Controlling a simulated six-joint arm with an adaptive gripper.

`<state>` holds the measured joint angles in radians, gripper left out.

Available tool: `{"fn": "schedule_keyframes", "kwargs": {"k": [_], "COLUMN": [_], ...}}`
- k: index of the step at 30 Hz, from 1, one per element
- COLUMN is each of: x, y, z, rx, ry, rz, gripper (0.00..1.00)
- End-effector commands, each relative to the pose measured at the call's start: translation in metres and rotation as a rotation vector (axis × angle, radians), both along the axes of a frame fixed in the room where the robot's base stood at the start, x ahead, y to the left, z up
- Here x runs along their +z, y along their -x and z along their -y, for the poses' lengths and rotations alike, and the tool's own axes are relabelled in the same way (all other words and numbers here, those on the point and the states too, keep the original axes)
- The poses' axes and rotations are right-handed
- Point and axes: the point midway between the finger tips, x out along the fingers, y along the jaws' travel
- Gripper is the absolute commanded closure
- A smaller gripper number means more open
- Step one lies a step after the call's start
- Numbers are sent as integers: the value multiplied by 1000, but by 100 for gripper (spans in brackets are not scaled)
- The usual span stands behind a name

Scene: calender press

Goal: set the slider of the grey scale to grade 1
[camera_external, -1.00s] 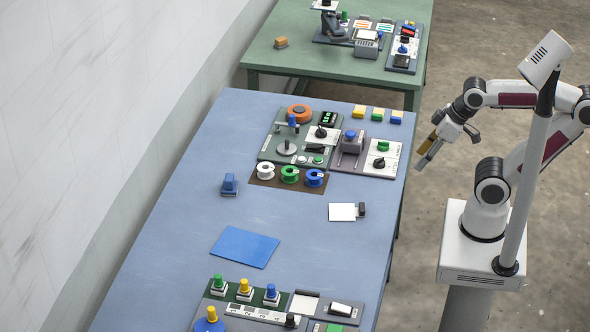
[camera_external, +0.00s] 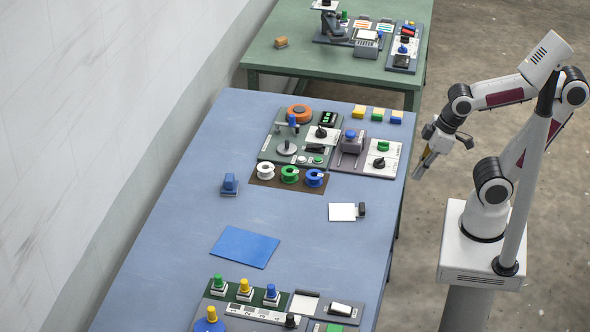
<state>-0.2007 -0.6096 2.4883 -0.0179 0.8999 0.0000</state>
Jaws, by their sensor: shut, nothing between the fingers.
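A strip with several pale patches (camera_external: 255,313), which looks like the grey scale, lies on the dark panel at the near end of the blue table. A small black knob (camera_external: 291,320) stands at the strip's right end; I cannot tell if it is the slider. Grade marks are too small to read. My gripper (camera_external: 418,174) is shut and empty. It points down just off the table's right edge, far from the strip and apart from everything.
Green, yellow and blue knobs (camera_external: 244,289) stand right behind the strip. A white card (camera_external: 342,212) and blue sheet (camera_external: 245,247) lie mid-table. Device panels (camera_external: 365,160) and spools (camera_external: 289,175) fill the far part. The table's middle left is mostly clear.

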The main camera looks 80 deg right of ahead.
Motion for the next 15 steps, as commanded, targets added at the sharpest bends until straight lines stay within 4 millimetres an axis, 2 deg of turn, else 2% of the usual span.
{"fn": "schedule_keyframes", "kwargs": {"k": [8, 15], "x": [-17, -28], "y": [-15, -37], "z": [-15, -27], "rx": [179, 376], "ry": [121, 261], "rz": [-53, -53], "gripper": [100, 100]}}
